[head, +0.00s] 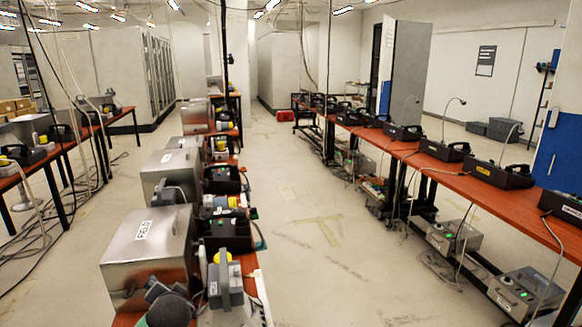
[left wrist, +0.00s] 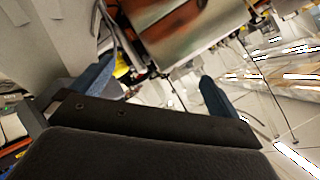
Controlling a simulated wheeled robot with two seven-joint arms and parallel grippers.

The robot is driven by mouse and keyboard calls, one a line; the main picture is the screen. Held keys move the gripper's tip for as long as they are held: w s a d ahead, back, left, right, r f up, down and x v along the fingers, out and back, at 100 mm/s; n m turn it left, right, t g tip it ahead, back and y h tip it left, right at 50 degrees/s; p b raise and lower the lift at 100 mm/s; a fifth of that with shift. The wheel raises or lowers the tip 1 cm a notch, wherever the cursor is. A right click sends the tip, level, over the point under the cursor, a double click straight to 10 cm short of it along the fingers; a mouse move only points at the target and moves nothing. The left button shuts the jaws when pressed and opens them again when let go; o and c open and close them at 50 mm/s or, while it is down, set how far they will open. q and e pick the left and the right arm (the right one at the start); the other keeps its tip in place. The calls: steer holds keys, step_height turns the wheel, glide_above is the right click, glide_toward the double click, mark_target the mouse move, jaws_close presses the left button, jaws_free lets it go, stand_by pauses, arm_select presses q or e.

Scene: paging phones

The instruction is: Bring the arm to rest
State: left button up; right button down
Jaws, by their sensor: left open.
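My left gripper (head: 166,287) shows at the bottom of the head view, in front of the nearest metal box (head: 150,255) with a white label. In the left wrist view its two blue-grey fingers stand wide apart, and the gap of the left gripper (left wrist: 157,76) is empty. A shiny metal box (left wrist: 190,40) shows beyond the fingers there. A grey upright device (head: 225,282) stands just right of the gripper in the head view. Whether the gripper touches anything is unclear. My right gripper is not in view.
A row of metal boxes and dark phone units (head: 226,230) fills the bench in front. A long red-brown bench (head: 455,183) with several black units runs along the right. Another bench (head: 20,178) stands left. The floor aisle (head: 310,240) between them is clear.

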arm_select(q)
steer(key=s+d+f+n+g+h, duration=0.1)
steer(key=s+d+f+g+h, duration=0.1)
steer(key=s+d+f, duration=0.3)
steer(key=s+d+f+n+g+h, duration=0.1)
steer(key=s+d+f+g, duration=0.3)
steer(key=s+f, duration=0.9)
steer(key=s+d+f+g+h, duration=0.3)
steer(key=s+d+f, duration=0.3)
steer(key=s, duration=1.5)
step_height(320, 180, down, 4)
steer(key=shift+d+r+n+g, duration=0.15)
steer(key=shift+d+n+g, duration=0.15)
steer(key=shift+d+n, duration=0.1)
